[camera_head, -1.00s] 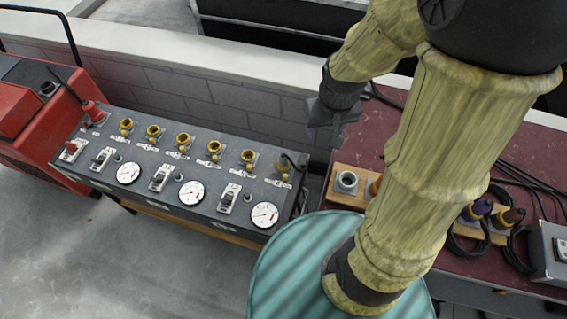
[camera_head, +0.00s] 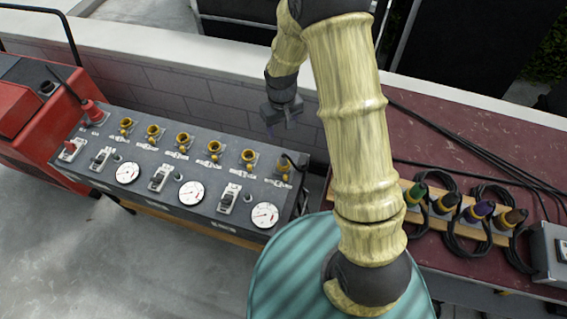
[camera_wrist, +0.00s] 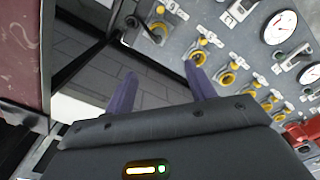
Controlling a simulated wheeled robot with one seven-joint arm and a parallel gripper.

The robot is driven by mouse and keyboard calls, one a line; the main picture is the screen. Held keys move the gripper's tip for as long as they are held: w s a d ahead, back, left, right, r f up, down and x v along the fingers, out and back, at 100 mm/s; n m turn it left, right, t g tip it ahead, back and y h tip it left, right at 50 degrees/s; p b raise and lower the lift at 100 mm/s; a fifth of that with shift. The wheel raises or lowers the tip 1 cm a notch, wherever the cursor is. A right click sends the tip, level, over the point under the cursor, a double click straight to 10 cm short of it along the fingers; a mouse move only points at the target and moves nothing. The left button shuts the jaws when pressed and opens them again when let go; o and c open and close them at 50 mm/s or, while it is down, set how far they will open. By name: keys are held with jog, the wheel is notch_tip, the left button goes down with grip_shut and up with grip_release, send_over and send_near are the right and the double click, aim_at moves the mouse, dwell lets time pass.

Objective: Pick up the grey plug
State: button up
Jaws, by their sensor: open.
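A plug with a dark grey body (camera_head: 447,201) stands in the wooden rack (camera_head: 478,228) on the dark red table, between a green plug (camera_head: 415,192) and a purple plug (camera_head: 480,210). I cannot tell for sure its shade. Another dark plug with a black cable sits at the right end of the control panel (camera_head: 292,162); it also shows in the wrist view (camera_wrist: 131,27). My gripper (camera_head: 282,113) is above and behind the panel's right end, far left of the rack. In the wrist view its two purple fingers (camera_wrist: 160,80) are apart, with nothing between them.
A brown plug (camera_head: 512,217) stands at the rack's right end. Black cables lie coiled around the rack. A red machine (camera_head: 30,110) stands at the left. A low wall (camera_head: 190,88) runs behind the panel. My arm hides the rack's left end.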

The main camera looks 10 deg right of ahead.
aim_at(283, 154)
notch_tip(283, 154, down, 12)
jog(key=shift+f+p, duration=0.1)
jog(key=shift+p, duration=0.8)
jog(key=shift+f, duration=0.1)
jog(key=shift+s+d+f+p, duration=0.1)
jog(key=shift+f+p, duration=0.3)
jog(key=shift+f, duration=0.85)
jog(key=shift+s+d+f+p, duration=0.1)
jog(key=shift+f+p, duration=0.3)
jog(key=shift+f, duration=0.85)
jog(key=c, duration=1.1)
